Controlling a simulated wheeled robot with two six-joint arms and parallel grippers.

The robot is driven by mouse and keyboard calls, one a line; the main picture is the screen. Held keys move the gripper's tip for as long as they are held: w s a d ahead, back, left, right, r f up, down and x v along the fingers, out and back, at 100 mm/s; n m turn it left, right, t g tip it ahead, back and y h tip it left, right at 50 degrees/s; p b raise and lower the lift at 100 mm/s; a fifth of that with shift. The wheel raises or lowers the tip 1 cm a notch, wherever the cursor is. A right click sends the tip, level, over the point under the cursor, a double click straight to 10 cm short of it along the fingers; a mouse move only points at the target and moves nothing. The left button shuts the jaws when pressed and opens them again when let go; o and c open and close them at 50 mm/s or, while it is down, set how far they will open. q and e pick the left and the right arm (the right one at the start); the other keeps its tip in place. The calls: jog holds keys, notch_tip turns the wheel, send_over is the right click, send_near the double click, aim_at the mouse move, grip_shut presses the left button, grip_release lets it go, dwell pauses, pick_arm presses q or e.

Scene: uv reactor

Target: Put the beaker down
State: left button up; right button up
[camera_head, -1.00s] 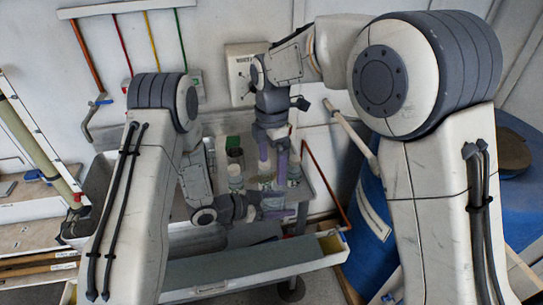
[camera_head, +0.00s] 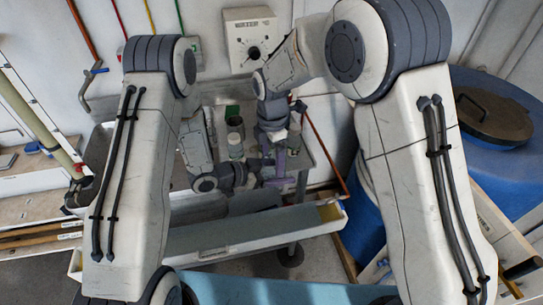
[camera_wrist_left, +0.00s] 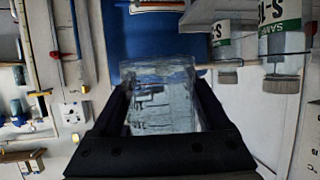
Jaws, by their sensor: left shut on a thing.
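A clear glass beaker (camera_wrist_left: 160,95) fills the space between the fingers of my left gripper (camera_wrist_left: 160,110) in the left wrist view. The left gripper is shut on it. In the head view my left gripper (camera_head: 275,182) is low over the grey table (camera_head: 318,165), in front of the jars; the beaker is too small and covered to make out there. My right gripper (camera_head: 274,160) points down just above and behind the left one. Its two purple fingers look apart, with nothing clear between them.
A labelled jar (camera_head: 236,147) stands on the table left of the grippers, with a green item (camera_head: 232,112) behind it. Two sample jars (camera_wrist_left: 283,45) (camera_wrist_left: 222,45) show in the left wrist view. A blue barrel (camera_head: 490,150) stands right; a wall box (camera_head: 250,40) is behind.

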jog(key=c, duration=0.9)
pick_arm(q)
jog(key=o, duration=1.3)
